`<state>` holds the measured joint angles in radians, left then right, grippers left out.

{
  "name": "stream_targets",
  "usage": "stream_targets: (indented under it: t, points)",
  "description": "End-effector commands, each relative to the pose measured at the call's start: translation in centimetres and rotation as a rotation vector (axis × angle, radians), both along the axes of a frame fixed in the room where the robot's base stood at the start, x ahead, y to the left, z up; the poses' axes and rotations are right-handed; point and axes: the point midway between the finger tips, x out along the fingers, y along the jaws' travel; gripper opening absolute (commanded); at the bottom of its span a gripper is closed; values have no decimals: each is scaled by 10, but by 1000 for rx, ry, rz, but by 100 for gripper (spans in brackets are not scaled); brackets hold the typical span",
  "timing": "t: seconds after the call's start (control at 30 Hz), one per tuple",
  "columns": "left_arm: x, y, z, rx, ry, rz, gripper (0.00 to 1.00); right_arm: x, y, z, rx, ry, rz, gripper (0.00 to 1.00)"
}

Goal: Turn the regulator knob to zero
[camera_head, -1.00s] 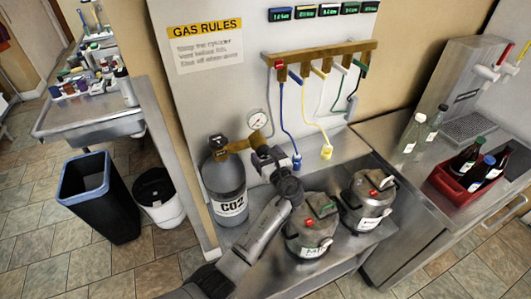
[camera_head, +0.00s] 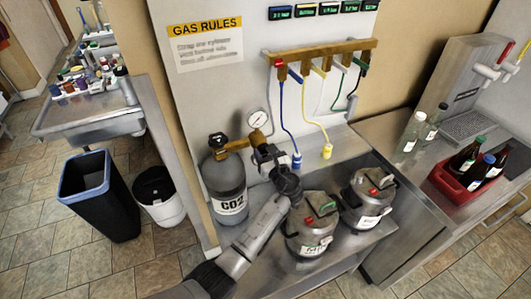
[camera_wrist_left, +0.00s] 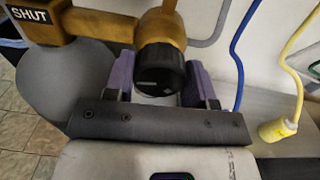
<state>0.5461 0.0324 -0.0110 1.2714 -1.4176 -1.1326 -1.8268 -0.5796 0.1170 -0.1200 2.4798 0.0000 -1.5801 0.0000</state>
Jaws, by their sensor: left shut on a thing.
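The regulator's black knob (camera_wrist_left: 158,70) faces the camera in the left wrist view, on the front of the brass regulator body (camera_wrist_left: 162,28). My left gripper (camera_wrist_left: 158,78) has its two purple-padded fingers on either side of the knob, shut on it. A round white gauge (camera_head: 258,117) stands above the regulator. The needle is too small to read. The regulator is on the grey CO2 cylinder (camera_head: 226,186). My right gripper is not in view.
A blue hose connector (camera_head: 296,160) hangs close to the right of my left gripper, and a yellow one (camera_head: 327,151) farther right. Two metal kegs (camera_head: 312,226) (camera_head: 366,202) stand on the bench. A "SHUT" tag (camera_wrist_left: 32,16) is on the brass to the left.

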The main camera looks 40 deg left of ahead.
Motion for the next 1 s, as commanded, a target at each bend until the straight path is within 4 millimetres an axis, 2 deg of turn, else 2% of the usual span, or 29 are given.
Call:
stream_targets:
  t: [0.37, 1.0]
  points:
    - [0, 0, -2, -53, -103, 1, 27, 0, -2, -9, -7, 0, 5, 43]
    - [0, 1, -4, -329, -627, 2, 27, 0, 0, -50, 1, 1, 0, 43]
